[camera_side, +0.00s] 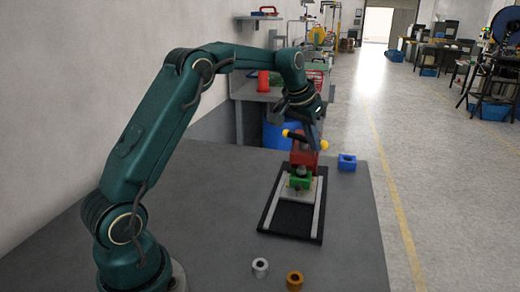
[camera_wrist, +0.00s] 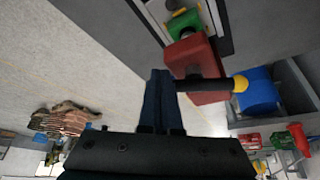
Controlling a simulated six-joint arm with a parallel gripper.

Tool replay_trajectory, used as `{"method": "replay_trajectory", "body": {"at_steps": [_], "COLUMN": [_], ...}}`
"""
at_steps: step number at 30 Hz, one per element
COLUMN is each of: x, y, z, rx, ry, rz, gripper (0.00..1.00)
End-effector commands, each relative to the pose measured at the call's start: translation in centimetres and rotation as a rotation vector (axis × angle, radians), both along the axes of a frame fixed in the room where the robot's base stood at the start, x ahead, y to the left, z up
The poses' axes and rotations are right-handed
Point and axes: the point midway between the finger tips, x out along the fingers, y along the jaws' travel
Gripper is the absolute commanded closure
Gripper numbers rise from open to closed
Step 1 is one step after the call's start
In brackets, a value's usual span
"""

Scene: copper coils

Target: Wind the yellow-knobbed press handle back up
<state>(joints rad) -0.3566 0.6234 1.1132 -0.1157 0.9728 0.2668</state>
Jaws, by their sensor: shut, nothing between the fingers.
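The press has a red body (camera_side: 303,157) on a black base plate (camera_side: 285,219) with light rails. A green holder (camera_side: 300,182) sits in front of the red body. The black press handle (camera_side: 297,135) crosses the top, tilted slightly, with a yellow knob (camera_side: 323,144) at its right end and another yellow knob (camera_side: 285,132) at its left. In the wrist view the handle bar (camera_wrist: 206,85) runs across the red body (camera_wrist: 203,62) to a yellow knob (camera_wrist: 240,83). My gripper (camera_wrist: 160,72) is shut and empty, its fingers overlapping the bar's left end. I cannot tell whether they touch it.
A blue block (camera_side: 347,163) with a hole stands right of the press. A silver ring (camera_side: 260,267) and a copper coil (camera_side: 295,280) lie near the table's front edge. The grey table (camera_side: 215,210) is clear left of the press. A blue bin (camera_wrist: 257,92) stands beyond the table.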

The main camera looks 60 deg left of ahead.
Motion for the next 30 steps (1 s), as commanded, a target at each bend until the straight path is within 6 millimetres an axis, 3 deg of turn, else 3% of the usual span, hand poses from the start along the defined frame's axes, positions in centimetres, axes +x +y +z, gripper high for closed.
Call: {"method": "replay_trajectory", "body": {"at_steps": [14,18,30], "x": [2.4,3.1,3.7], "y": [0.0,0.1,0.6], "z": [0.0,0.0,0.0], "rx": [0.001,0.002,0.001], "ry": [-0.003,-0.003,-0.002], "rz": [-0.002,0.134,0.136], "gripper": [1.0,1.0,1.0]}}
